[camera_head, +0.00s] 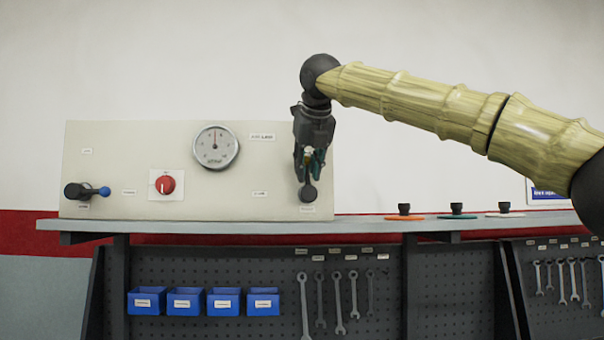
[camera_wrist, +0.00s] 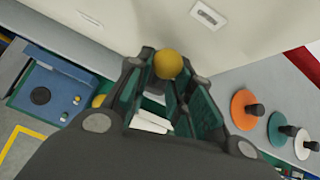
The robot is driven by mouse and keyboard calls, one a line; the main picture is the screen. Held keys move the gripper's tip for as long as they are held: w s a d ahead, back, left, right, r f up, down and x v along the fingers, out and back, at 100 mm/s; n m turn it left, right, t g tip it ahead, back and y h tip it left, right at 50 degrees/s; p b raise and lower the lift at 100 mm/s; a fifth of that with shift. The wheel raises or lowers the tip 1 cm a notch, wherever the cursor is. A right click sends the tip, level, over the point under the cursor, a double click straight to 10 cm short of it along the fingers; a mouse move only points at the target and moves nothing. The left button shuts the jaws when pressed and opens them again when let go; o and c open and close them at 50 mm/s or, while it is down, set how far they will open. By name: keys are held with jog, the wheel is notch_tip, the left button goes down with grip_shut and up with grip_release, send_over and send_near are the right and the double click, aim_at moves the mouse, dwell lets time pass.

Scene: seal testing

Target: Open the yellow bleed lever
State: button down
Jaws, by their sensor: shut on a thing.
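The yellow bleed lever ends in a yellow ball knob (camera_wrist: 168,64), seen between my fingertips in the wrist view. Its dark round hub (camera_head: 308,194) sits low on the right end of the beige panel (camera_head: 120,150). My gripper (camera_head: 309,168) points down in front of the panel, just above the hub, and is shut on the lever. The fingers cover most of the lever in the head view, so its exact angle cannot be told.
A blue-knobbed lever (camera_head: 104,191), a red knob (camera_head: 166,184) and a gauge (camera_head: 216,147) are on the panel. Orange (camera_head: 404,217), teal (camera_head: 457,216) and white (camera_head: 505,214) discs with black handles rest on the shelf (camera_head: 370,226) to the right. Wrenches (camera_head: 338,303) and blue bins (camera_head: 185,301) are below.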

jog(key=shift+d+y, duration=0.4)
jog(key=shift+y, duration=0.1)
jog(key=shift+m, duration=0.3)
jog(key=c, duration=1.5)
grip_release()
jog(key=shift+d, duration=0.15)
jog(key=v, duration=1.2)
jog(key=shift+d, duration=0.1)
